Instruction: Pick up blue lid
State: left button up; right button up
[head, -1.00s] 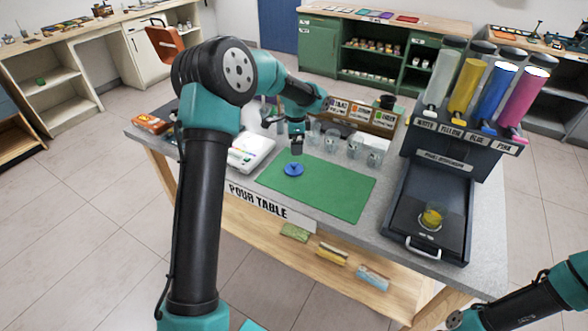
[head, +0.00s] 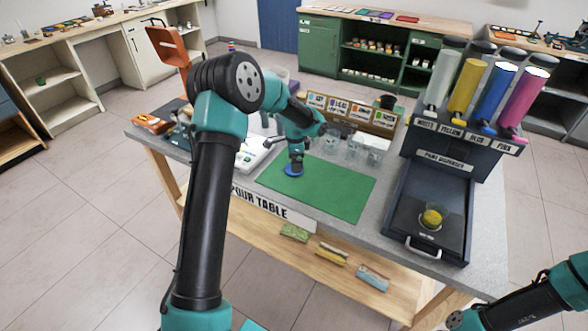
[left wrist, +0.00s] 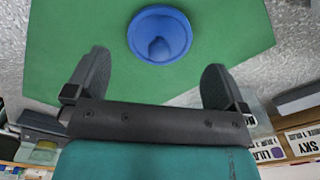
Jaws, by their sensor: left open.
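The blue lid (head: 293,171) is a small round disc with a raised knob. It lies on the green mat (head: 335,194) near the mat's left side. In the left wrist view the lid (left wrist: 160,35) lies ahead of the fingers, roughly centred between them. My left gripper (head: 296,160) is just above the lid in the head view and partly covers it. In the left wrist view my left gripper (left wrist: 157,80) is open, with nothing between its fingers. My right arm shows at the lower right, but its gripper cannot be made out clearly.
Clear cups (head: 353,150) stand behind the mat, in front of a labelled card rack (head: 350,113). A white scale (head: 252,152) is left of the mat. A paint dispenser (head: 445,160) with several coloured tubes stands at right. The mat's front is clear.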

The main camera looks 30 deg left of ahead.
pick_arm(q)
notch_tip(320, 180, down, 4)
jog(key=shift+s+r, duration=0.1)
jog(key=shift+r, duration=0.15)
jog(key=c, duration=0.9)
